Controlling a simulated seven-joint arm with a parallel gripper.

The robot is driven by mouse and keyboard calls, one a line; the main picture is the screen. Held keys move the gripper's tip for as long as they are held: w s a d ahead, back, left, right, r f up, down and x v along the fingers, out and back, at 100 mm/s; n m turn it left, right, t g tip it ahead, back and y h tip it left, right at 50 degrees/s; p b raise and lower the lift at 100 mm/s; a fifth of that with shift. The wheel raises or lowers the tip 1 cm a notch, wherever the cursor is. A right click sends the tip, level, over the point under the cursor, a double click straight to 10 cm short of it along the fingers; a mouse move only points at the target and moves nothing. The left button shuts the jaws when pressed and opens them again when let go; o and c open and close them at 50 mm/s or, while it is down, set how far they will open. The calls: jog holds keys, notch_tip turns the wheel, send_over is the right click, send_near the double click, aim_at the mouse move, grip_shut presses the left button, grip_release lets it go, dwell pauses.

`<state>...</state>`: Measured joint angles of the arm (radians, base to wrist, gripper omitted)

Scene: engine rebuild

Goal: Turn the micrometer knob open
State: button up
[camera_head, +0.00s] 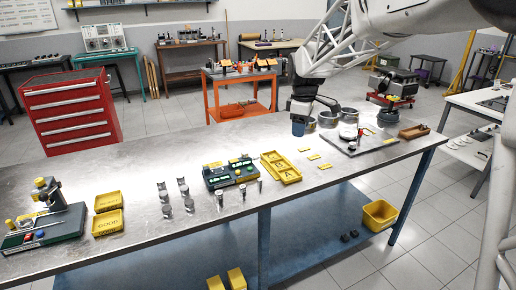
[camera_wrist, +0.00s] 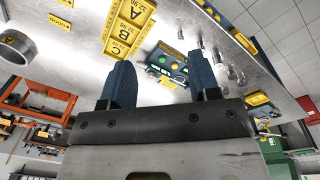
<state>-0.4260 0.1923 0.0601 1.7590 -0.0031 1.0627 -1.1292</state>
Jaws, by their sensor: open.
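I cannot make out a micrometer or its knob for certain. A grey plate (camera_head: 363,143) on the right part of the bench carries a small upright device with a round pale part (camera_head: 348,132), too small to identify. A green-based stand (camera_head: 45,222) with a dark column and coloured buttons stands at the far left. My gripper (camera_head: 299,127) is over the back of the bench, left of the grey plate, beside several metal rings. In the wrist view its two blue fingers (camera_wrist: 163,82) are apart, with nothing held between them.
A yellow tray marked A, B, C (camera_head: 281,168) and a green box with displays (camera_head: 230,173) lie mid-bench; the wrist view shows the tray (camera_wrist: 128,30) and box (camera_wrist: 170,64). Metal rings (camera_head: 349,115) stand right of my gripper. Yellow GOOD bins (camera_head: 107,222) are left.

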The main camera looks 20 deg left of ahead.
jog(key=w+a+f+n, duration=0.2)
jog(key=w+a, duration=0.1)
jog(key=a, duration=0.3)
jog(key=w+a+f+n, duration=0.2)
jog(key=a+f, duration=0.1)
jog(key=a, duration=0.2)
jog(key=n, duration=0.3)
send_over(245, 152)
jog(key=shift+g, duration=0.4)
notch_tip(245, 152, down, 6)
jog(key=shift+s+f, duration=0.1)
jog(key=shift+f, duration=3.85)
jog(key=c, duration=0.9)
